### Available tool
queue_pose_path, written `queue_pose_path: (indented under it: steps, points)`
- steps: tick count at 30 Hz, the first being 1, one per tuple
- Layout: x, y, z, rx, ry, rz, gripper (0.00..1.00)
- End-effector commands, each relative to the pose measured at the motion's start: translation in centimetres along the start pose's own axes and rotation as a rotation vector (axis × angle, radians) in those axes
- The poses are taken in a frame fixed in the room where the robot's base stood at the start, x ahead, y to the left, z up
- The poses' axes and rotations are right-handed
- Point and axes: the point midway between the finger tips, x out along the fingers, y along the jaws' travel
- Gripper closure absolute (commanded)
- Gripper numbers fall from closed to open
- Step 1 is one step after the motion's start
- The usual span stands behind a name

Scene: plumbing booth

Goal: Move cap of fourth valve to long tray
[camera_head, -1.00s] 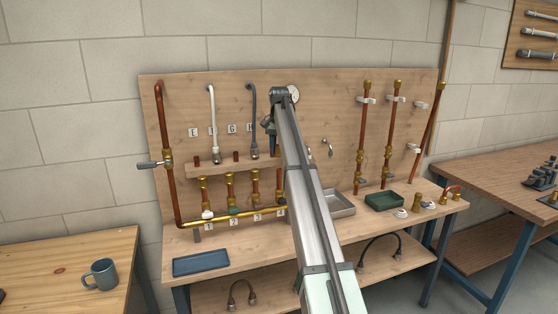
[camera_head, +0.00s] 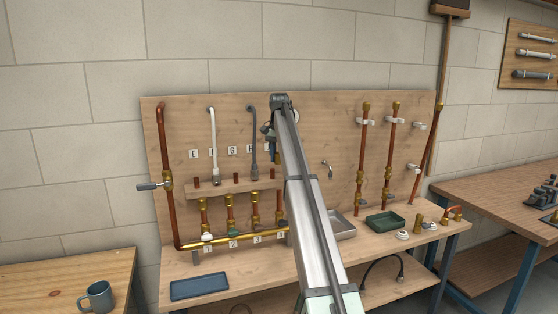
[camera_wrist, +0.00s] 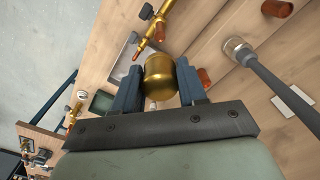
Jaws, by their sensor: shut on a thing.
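In the wrist view my gripper (camera_wrist: 158,84) is shut on a rounded brass cap (camera_wrist: 160,78), with one dark finger on each side. The fourth valve (camera_head: 280,205) stands above label 4, partly hidden by my arm. A long blue tray (camera_head: 200,287) lies at the bench's front left. A grey metal tray (camera_head: 344,228) is right of my arm, partly covered.
Valves one to three stand left of the fourth on a brass pipe (camera_head: 210,246). A wooden rail (camera_head: 235,186) with upright stubs and hanging hoses is above them. A green tray (camera_head: 385,224), white ring (camera_head: 402,235) and brass fittings (camera_head: 418,226) lie to the right.

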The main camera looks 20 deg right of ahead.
Motion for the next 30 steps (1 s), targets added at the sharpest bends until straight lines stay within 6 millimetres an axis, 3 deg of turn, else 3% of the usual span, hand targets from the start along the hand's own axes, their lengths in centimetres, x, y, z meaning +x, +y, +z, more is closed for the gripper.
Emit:
queue_pose_path:
  steps: [17,23,30]
  points:
    - [0.4,0.0,0.5,-0.008,0.0,0.0,0.9]
    - [4.5,0.3,4.1,-0.077,-0.002,0.001,0.9]
    - [12.2,0.9,11.3,-0.229,-0.002,0.001,0.9]
